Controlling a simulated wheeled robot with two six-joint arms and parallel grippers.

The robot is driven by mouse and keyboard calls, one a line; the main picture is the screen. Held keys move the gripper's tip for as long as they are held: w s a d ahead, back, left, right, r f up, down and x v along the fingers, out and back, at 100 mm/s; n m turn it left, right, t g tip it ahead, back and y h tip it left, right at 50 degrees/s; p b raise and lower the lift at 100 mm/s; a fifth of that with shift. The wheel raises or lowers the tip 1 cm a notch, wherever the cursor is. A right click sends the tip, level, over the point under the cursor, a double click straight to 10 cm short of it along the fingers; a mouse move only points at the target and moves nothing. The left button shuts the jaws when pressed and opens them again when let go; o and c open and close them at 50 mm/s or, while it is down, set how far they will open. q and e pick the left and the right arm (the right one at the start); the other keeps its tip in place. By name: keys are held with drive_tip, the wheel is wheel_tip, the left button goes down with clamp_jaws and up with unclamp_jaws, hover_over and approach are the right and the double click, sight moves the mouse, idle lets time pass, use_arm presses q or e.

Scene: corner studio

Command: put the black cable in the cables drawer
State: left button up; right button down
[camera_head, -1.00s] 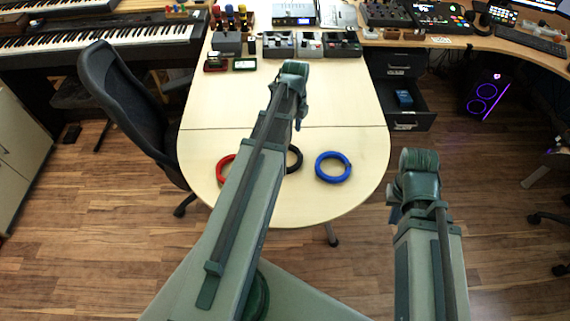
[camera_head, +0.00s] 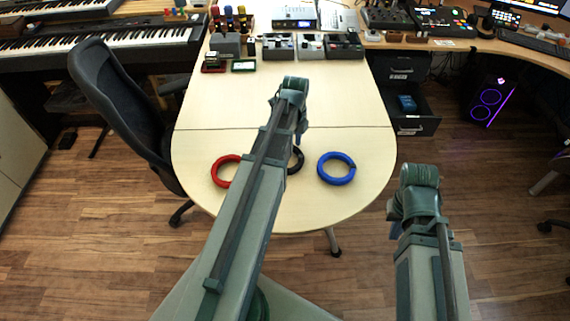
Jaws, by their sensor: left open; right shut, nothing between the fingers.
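The black cable (camera_head: 298,160) is a coiled ring on the pale table, partly hidden behind my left arm. My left gripper (camera_head: 299,132) points down above the table, just beyond the black cable in the picture; it is open, and its fingertips are small and hard to make out. My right gripper (camera_head: 394,222) is shut and empty, off the table's right edge and mostly hidden by its own wrist. A drawer unit (camera_head: 398,66) with labels stands right of the table. Its lower drawer (camera_head: 416,126) is pulled open with a blue item (camera_head: 407,103) inside; I cannot read the labels.
A red cable ring (camera_head: 216,171) lies left of the black one and a blue cable ring (camera_head: 336,181) lies right of it. Devices and pedals crowd the table's far end. An office chair (camera_head: 120,105) stands at the left edge. The table's middle is clear.

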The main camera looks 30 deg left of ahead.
use_arm(q)
clamp_jaws()
idle(1.4)
